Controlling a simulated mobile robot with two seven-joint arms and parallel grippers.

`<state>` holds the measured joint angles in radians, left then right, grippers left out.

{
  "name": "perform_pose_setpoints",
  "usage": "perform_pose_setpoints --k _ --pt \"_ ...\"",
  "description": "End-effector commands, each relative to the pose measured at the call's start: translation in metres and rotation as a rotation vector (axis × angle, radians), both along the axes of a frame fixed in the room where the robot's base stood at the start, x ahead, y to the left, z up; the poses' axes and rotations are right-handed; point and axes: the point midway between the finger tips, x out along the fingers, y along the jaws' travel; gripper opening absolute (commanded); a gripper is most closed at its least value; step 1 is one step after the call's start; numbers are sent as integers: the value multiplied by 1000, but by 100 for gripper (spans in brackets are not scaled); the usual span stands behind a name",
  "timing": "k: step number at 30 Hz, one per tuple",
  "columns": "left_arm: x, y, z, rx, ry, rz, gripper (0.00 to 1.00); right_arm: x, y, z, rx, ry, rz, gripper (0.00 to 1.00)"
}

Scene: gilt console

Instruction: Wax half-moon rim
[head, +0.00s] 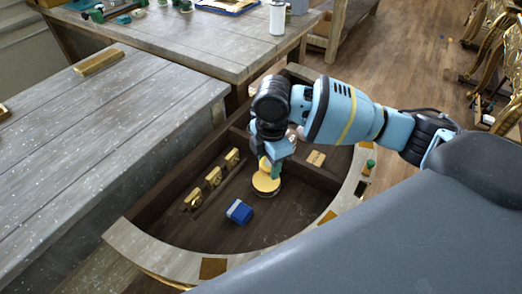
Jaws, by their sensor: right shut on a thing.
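The half-moon console's pale curved rim (285,240) runs around a dark recessed interior (215,228) in the head view. My right gripper (273,167) reaches in from the right and points down over the interior. It is shut on a round yellow applicator (265,182), which looks like a disc with a knob on top. I cannot tell whether the disc touches the floor beneath it. The gripper is inside the curve, apart from the rim. My left gripper is not in view.
A blue box (239,212) and a row of brass pieces (213,178) lie in the interior. Brown patches (213,268) and a green-topped item (370,164) sit on the rim. Grey benches (130,130) stand left and behind. Gilt frames (495,40) stand at far right.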

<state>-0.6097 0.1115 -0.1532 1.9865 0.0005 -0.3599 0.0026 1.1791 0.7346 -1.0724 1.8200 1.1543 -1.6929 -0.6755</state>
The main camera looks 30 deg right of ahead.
Motion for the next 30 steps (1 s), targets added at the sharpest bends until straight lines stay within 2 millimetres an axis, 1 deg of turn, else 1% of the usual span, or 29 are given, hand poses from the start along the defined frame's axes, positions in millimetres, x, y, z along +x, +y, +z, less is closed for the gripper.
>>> perform_pose_setpoints --k 3,30 --pt "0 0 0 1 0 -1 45 -6 1 7 -2 3 -149 29" --pt "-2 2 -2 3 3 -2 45 -56 6 47 -19 24 -1290 29"
